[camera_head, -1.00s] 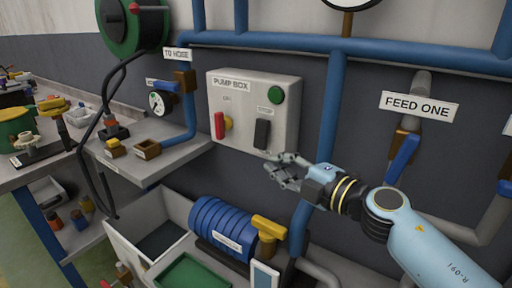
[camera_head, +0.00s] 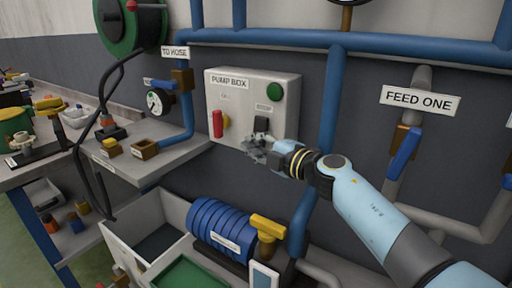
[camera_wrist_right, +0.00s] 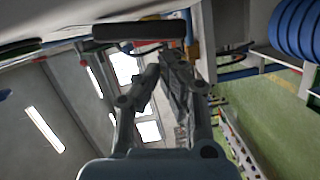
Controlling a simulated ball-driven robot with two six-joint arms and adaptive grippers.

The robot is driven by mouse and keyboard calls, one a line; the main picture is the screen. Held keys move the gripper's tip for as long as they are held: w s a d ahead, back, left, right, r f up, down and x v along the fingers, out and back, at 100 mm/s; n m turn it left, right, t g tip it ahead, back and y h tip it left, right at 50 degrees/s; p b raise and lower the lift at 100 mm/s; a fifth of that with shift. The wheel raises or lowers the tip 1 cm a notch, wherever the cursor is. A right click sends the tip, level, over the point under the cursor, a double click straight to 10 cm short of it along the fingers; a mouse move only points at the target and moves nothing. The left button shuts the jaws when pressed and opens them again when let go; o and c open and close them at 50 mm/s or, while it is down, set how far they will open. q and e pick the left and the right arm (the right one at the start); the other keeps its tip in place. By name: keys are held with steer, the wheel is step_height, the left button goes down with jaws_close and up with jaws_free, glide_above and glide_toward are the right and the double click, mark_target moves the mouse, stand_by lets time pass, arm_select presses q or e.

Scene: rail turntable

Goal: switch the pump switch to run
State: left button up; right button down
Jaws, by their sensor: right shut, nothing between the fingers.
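The pump box (camera_head: 239,84) is a pale box on the wall in the head view. In the right wrist view the closed fingers (camera_wrist_right: 162,70) lie below a dark bar (camera_wrist_right: 145,30), probably the black switch. My left gripper is not in view.
A blue vertical pipe (camera_head: 330,105) stands right of the box, and a blue pipe (camera_head: 400,50) runs above. A bench (camera_head: 185,145) with small parts is at the left. A blue coil (camera_head: 215,225) and a white bin (camera_head: 125,240) lie below.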

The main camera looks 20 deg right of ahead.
steer(key=shift+w+d, duration=0.25)
steer(key=shift+d, duration=0.05)
steer(key=shift+f, duration=0.15)
steer(key=shift+w+d+f+n+b, duration=0.3)
steer(key=shift+d+n+b, duration=0.1)
steer(key=shift+n+b, duration=0.65)
steer(key=shift+s, duration=0.1)
